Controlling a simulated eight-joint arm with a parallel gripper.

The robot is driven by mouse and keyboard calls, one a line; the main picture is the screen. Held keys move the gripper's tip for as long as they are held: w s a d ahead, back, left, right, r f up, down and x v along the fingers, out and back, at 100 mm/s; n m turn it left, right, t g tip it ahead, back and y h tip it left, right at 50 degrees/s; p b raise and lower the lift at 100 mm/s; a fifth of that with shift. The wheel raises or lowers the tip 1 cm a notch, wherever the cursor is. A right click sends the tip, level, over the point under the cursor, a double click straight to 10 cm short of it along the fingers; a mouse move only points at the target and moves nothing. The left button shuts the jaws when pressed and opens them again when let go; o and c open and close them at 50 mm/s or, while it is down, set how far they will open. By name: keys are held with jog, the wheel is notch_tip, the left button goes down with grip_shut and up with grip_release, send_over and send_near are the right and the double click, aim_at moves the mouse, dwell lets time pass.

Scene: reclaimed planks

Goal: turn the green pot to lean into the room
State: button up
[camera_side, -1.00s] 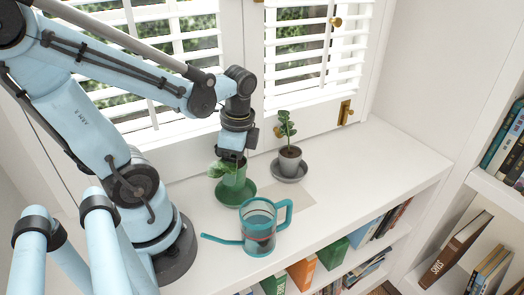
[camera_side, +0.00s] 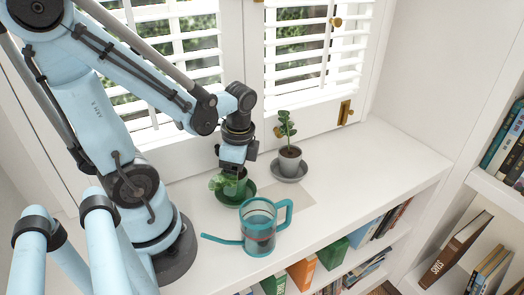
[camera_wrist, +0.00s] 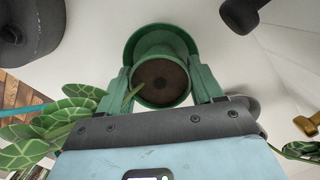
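The green pot (camera_side: 238,187) stands in its green saucer (camera_side: 226,201) on the white shelf top, below the window. In the wrist view, the pot (camera_wrist: 160,80) shows dark soil, and its patterned leaves (camera_wrist: 50,128) reach out to the left. In the side view the leaves (camera_side: 220,182) hang to the left and front of the pot. My gripper (camera_side: 236,170) is over the pot from above. Its two fingers (camera_wrist: 162,88) press close on opposite sides of the rim, and it looks shut on the pot. The pot's far side is hidden.
A teal watering can (camera_side: 258,226) stands just in front, its spout pointing left. A grey pot (camera_side: 290,160) with a small plant stands on a grey saucer behind right. Shutters (camera_side: 310,60) rise behind. The shelf top is clear to the right.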

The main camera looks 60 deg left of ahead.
aim_at(241, 175)
jog(key=o, duration=0.5)
jog(key=shift+c, duration=0.2)
jog(key=shift+w+d+r, duration=0.5)
jog(key=shift+w+r, duration=0.1)
jog(key=shift+r, duration=5.35)
jog(key=w+d+n+t, duration=0.1)
jog(key=w+d+f+n+t, duration=0.1)
jog(key=t, duration=0.1)
jog(key=w+d+f+n+t, duration=0.1)
jog(key=w+n, duration=0.1)
jog(key=shift+w, duration=0.1)
jog(key=w+d+n+t, duration=0.2)
jog(key=n+t, duration=0.1)
jog(key=shift+w+d+f+t+h, duration=0.1)
jog(key=shift+w+d+t+h, duration=0.2)
jog(key=shift+w+d, duration=0.1)
jog(key=shift+c, duration=0.2)
jog(key=shift+w+d+n+t, duration=0.15)
jog(key=shift+w+n+t, duration=0.05)
jog(key=shift+n+t, duration=0.1)
